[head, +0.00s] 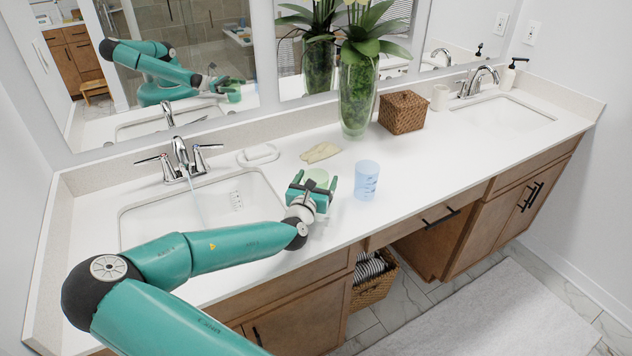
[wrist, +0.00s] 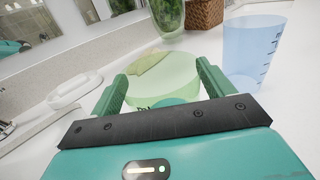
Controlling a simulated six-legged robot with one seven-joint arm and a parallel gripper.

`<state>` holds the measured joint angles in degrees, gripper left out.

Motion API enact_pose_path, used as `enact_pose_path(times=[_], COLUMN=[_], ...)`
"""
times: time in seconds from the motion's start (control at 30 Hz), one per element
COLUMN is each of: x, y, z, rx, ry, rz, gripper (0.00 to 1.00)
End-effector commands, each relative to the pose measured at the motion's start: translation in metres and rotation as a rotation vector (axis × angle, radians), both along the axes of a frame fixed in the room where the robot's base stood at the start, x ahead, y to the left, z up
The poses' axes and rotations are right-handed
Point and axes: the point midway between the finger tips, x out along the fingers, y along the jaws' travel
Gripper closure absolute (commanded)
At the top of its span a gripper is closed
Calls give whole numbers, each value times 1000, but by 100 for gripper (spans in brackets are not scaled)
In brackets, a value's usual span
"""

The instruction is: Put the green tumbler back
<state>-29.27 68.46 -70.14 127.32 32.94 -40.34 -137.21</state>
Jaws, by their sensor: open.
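The green tumbler (head: 318,175) is pale and translucent. It is on the white counter just right of the left sink (head: 150,213), partly hidden by my gripper (head: 314,184). In the wrist view the tumbler (wrist: 165,82) sits between the two green fingers of my gripper (wrist: 163,72). The fingers are open, one on each side of it; I cannot tell whether they touch it. Its lower part is hidden behind the gripper's dark bar. A translucent blue measuring cup (head: 366,182) stands upright to the right of the tumbler; it also shows in the wrist view (wrist: 252,52).
A white soap dish (head: 258,155) and a yellowish cloth-like item (head: 321,152) lie behind my gripper. A glass vase with a plant (head: 357,100) and a wicker box (head: 403,112) stand at the back. Water runs from the left faucet (head: 180,158). The counter right of the cup is clear.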

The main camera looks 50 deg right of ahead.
Motion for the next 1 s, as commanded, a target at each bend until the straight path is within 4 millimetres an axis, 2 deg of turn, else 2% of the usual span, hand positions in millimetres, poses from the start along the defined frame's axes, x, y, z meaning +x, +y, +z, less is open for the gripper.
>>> enact_pose_path(times=[0.17, 0.7, 0.8, 1.0], x=[-1, -42, -47, -54], y=[2, 82, 94, 105], z=[3, 4, 3, 4], rx=[1, -2, -1, -1], ry=[0, 1, 2, 0], rz=[1, 2, 3, 0], gripper=[19, 19, 19, 19])
